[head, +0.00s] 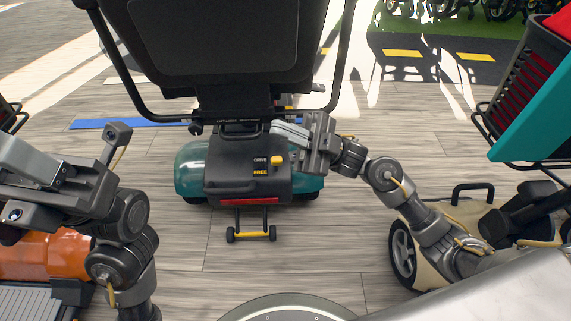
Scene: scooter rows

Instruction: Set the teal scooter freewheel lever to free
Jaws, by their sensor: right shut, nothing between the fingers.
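The teal scooter (190,168) stands in the middle, seen from behind, its black seat back above. Its black rear housing carries a label plate (260,166) reading DRIVE above FREE. A yellow freewheel lever knob (277,160) sits at the right of the plate, level with the word DRIVE. My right gripper (276,128) is shut and empty, just above the knob and apart from it in the picture; the depth gap is hard to judge. My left gripper (30,190) is at the far left, away from the lever; its fingers do not show clearly.
An orange scooter (40,256) stands at lower left under my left arm. The seat's armrest tube (340,60) hangs above my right gripper. Wooden floor is clear around the small rear wheels (252,236).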

